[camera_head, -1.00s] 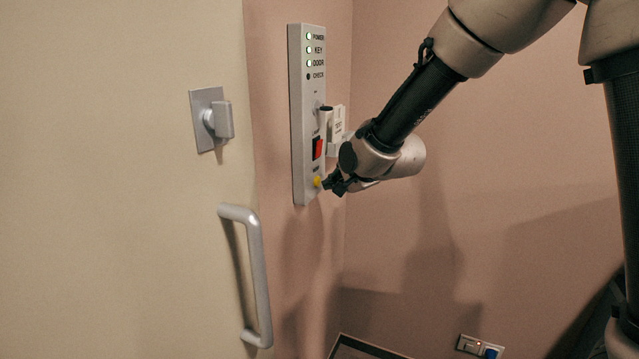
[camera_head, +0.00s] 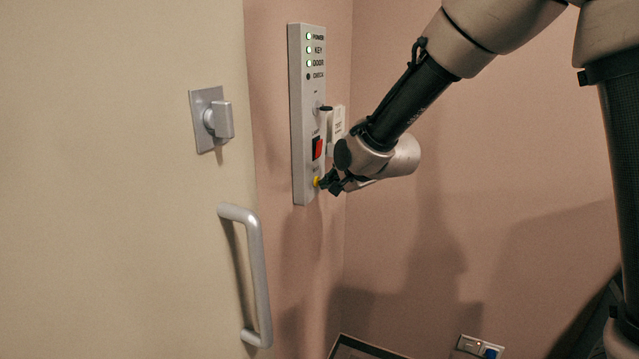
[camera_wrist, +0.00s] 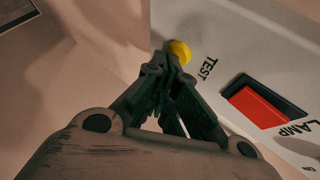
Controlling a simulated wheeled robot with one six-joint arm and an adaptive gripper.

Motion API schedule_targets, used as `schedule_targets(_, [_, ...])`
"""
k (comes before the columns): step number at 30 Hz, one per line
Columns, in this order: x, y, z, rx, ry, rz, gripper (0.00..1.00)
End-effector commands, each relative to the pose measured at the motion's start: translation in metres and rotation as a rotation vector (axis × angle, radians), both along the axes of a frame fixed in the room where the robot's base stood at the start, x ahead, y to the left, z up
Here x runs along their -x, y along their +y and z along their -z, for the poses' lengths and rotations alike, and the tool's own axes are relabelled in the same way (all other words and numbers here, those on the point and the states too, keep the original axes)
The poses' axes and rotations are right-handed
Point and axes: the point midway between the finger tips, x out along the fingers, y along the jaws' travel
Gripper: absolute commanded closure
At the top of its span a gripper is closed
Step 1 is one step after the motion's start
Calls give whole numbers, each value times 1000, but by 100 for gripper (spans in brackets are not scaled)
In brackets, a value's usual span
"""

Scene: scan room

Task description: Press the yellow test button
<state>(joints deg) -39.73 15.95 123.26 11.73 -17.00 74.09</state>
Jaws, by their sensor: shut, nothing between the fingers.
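The yellow test button (camera_head: 316,182) is a small round knob near the bottom of the grey wall panel (camera_head: 304,120). In the wrist view the yellow button (camera_wrist: 180,51) shows beside the word TEST. My gripper (camera_head: 323,183) is shut and empty, its fingertips at the button in the head view. In the wrist view the fingertips (camera_wrist: 168,54) overlap the near edge of the button. I cannot tell for certain whether they touch it or how far it is pushed in.
A red lamp switch (camera_head: 317,148) sits above the button. A key with a white tag (camera_head: 337,128) hangs higher up. The POWER, KEY and DOOR lights are green; the CHECK light (camera_head: 308,76) is dark. A door handle (camera_head: 260,280) and latch (camera_head: 222,120) are at left.

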Motion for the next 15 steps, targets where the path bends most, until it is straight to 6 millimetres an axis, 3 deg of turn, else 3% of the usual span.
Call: schedule_targets(15, [2, -6, -1, 1, -2, 0, 100])
